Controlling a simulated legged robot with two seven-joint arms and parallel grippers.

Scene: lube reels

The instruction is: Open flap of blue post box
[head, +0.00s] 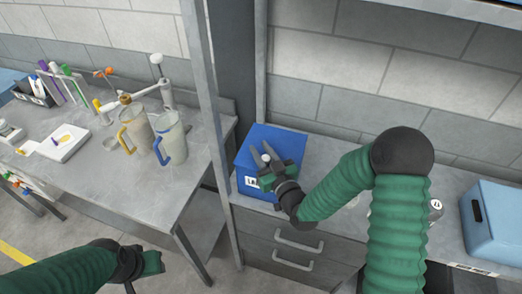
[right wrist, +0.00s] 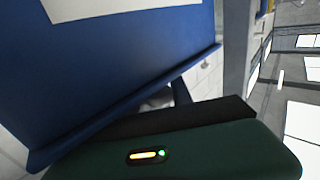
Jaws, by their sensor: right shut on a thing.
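The blue post box (head: 288,140) stands on the grey drawer cabinet, with a white label low on its front. My right gripper (head: 264,160) is at the box's front and top, its fingers hiding part of it. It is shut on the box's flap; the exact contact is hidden. In the right wrist view a large blue panel (right wrist: 120,75) with a lipped edge and a white label fills the upper left, close above my gripper's dark finger (right wrist: 190,125). My left gripper (head: 150,263) is low at the left, away from the box; its jaws are unclear.
A grey post (head: 208,90) stands left of the box. The left bench (head: 95,165) holds two jugs (head: 168,138), a white tray (head: 62,143) and several bottles. A light-blue crate (head: 495,215) sits at the right on the counter. Drawer handles (head: 298,242) project below the box.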

